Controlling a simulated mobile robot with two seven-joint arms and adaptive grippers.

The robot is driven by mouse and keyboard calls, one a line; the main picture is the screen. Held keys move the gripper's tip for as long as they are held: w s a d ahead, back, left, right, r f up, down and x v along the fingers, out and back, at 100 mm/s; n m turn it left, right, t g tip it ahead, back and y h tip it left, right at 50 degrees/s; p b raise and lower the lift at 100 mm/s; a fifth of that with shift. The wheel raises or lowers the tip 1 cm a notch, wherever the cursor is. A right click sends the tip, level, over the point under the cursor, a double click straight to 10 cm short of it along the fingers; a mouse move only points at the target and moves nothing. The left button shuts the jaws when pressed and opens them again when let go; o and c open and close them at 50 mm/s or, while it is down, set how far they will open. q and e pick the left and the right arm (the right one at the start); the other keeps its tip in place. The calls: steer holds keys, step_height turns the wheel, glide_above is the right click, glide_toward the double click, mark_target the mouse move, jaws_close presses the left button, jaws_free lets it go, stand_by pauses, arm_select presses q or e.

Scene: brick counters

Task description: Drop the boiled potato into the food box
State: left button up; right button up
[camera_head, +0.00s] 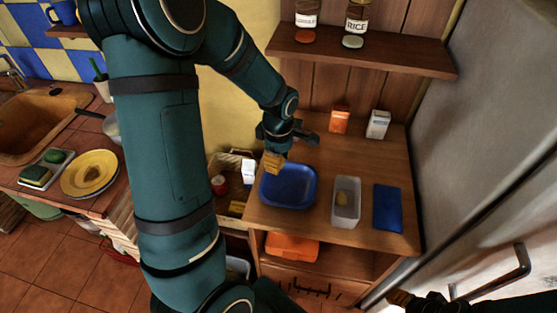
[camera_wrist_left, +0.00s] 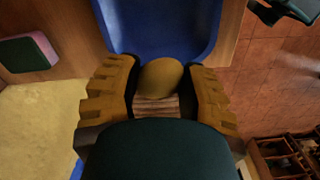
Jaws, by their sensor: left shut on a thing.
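My left gripper (camera_head: 273,163) is over the left rim of a blue bowl (camera_head: 288,186) on the wooden counter. In the left wrist view, its yellow fingers (camera_wrist_left: 160,95) are shut on the boiled potato (camera_wrist_left: 160,77), a round yellow-brown lump, with the blue bowl (camera_wrist_left: 160,25) beyond it. The head view does not show the held potato clearly. A pale, translucent open food box (camera_head: 346,215) stands right of the bowl with a small yellowish lump inside. My right gripper (camera_head: 400,298) shows only partly at the bottom right; its opening is unclear.
A flat blue lid-like piece (camera_head: 388,208) lies right of the food box. An orange carton (camera_head: 340,120) and a white carton (camera_head: 378,124) stand at the back. A shelf (camera_head: 365,52) with jars hangs above, and a fridge (camera_head: 490,130) bounds the right side.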

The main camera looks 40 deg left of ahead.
arm_select(q)
steer(key=w+d+r+p, duration=0.1)
steer(key=w+d+r, duration=0.2)
steer(key=d, duration=0.5)
steer(key=w+d+r+p, duration=0.15)
steer(key=w+d, duration=0.25)
steer(key=d, duration=0.5)
step_height(320, 180, down, 5)
steer(key=b, duration=0.5)
steer(key=shift+a, duration=0.1)
steer(key=o, duration=1.1)
steer(key=shift+r, duration=0.1)
step_height(320, 180, up, 12)
